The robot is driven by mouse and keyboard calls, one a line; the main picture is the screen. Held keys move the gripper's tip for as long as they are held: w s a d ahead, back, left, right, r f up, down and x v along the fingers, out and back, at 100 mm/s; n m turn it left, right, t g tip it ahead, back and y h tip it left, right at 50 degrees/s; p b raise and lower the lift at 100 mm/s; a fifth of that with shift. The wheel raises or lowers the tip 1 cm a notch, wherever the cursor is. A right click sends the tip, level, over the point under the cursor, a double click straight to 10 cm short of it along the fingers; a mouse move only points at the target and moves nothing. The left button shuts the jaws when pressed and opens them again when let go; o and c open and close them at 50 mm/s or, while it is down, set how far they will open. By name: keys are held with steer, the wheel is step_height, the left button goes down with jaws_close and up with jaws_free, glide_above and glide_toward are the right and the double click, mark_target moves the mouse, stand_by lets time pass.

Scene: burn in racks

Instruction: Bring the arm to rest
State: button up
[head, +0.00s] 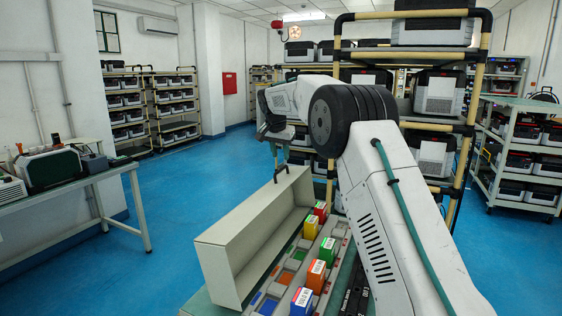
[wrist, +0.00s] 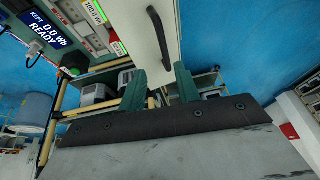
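My arm reaches forward over the bench in the head view, bent at a large dark joint. My gripper (head: 275,143) is at its far end, small and partly unclear there, above the far end of a long cream cover (head: 232,262). In the wrist view my gripper (wrist: 160,78) shows two dark green fingers spread apart with a gap between them. Nothing is held between them. Just past the fingertips is a pale panel (wrist: 190,25) with a black handle (wrist: 158,38). I cannot tell from these frames whether the fingers touch the panel.
A tray with coloured blocks, including a green one (head: 327,250), lies beside the cover. A display (wrist: 45,30) reads READY. A rack (head: 440,55) stands close behind the arm. A side bench (head: 60,190) is at left. Blue floor (head: 200,190) is clear between.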

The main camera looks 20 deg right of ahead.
steer(key=shift+s+a+r, duration=0.1)
steer(key=shift+r, duration=0.15)
stand_by(0.3)
steer(key=s+f, duration=0.1)
steer(key=s+f+n+g, duration=0.1)
steer(key=f, duration=0.1)
steer(key=s+f+n, duration=0.1)
steer(key=shift+a+f+g+y, duration=0.3)
steer(key=shift+a, duration=0.05)
steer(key=s, duration=0.1)
steer(key=s+n, duration=0.1)
steer(key=shift+s+a+f, duration=0.3)
steer(key=shift+s+a, duration=0.05)
steer(key=s+a+n, duration=0.2)
steer(key=s+a, duration=0.1)
steer(key=s, duration=1.5)
steer(key=s+a+n+y, duration=0.1)
steer(key=s+a, duration=0.3)
steer(key=s, duration=1.4)
steer(key=s+a+n+y, duration=0.1)
steer(key=s+a+n, duration=0.2)
steer(key=s, duration=1.5)
steer(key=shift+s+a+r+n+g, duration=0.25)
steer(key=shift+s+r+n+g, duration=0.05)
steer(key=shift+r+n, duration=0.1)
